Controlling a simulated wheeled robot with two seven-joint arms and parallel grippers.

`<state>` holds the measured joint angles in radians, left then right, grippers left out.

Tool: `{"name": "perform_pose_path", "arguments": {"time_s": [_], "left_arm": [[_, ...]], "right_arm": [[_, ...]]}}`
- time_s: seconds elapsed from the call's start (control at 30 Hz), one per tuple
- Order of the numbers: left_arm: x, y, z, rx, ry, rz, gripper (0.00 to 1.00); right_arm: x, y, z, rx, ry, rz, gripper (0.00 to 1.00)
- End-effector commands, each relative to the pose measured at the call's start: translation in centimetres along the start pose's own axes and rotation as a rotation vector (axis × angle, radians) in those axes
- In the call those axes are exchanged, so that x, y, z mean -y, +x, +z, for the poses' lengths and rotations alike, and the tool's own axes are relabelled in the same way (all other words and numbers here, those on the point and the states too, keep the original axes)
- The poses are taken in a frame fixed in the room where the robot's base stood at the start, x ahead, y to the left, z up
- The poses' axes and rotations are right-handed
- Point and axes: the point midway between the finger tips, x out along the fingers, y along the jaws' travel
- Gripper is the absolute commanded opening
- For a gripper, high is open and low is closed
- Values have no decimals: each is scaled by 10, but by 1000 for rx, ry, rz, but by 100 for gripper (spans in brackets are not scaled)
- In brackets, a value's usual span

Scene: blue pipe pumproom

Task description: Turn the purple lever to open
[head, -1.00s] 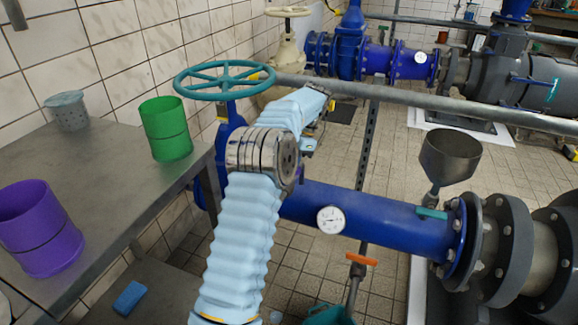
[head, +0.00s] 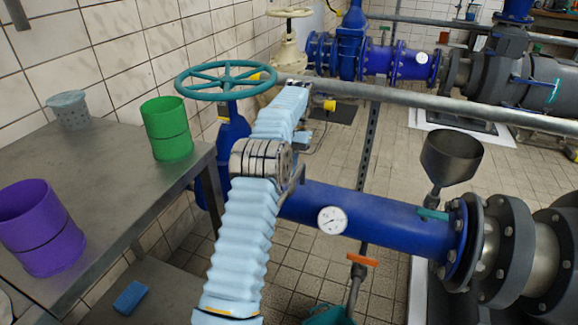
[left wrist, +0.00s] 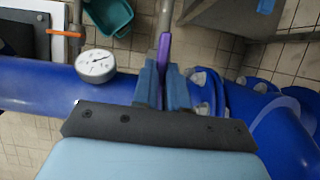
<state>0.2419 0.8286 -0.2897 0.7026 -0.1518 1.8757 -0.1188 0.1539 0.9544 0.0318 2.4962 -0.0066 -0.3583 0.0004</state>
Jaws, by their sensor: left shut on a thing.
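The purple lever (left wrist: 163,48) shows in the left wrist view as a narrow upright bar above the blue pipe (left wrist: 40,88). My left gripper (left wrist: 162,76) has its two blue-grey fingers closed on the lever, one on each side. In the head view my left arm covers the lever, and the fingers cannot be made out there. My right gripper is in neither view.
A pressure gauge (head: 332,220) sits on the blue pipe (head: 385,220). A teal handwheel (head: 226,80) stands beside my left arm. An orange-handled valve (head: 362,260) is below the pipe. A grey table (head: 110,185) carries green (head: 166,130) and purple (head: 42,228) containers.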

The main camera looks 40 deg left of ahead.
Motion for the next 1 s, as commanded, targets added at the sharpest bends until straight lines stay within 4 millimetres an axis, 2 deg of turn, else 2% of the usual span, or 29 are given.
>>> {"name": "perform_pose_path", "arguments": {"time_s": [0.57,0.6,0.73,1.0], "left_arm": [[0,-1,0,-5,-30,13,0],[0,-1,0,-5,-30,13,20],[0,-1,0,-4,-29,12,38],[0,-1,0,-2,-28,12,38]], "right_arm": [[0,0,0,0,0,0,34],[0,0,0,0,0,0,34],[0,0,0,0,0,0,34],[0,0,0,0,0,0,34]]}}
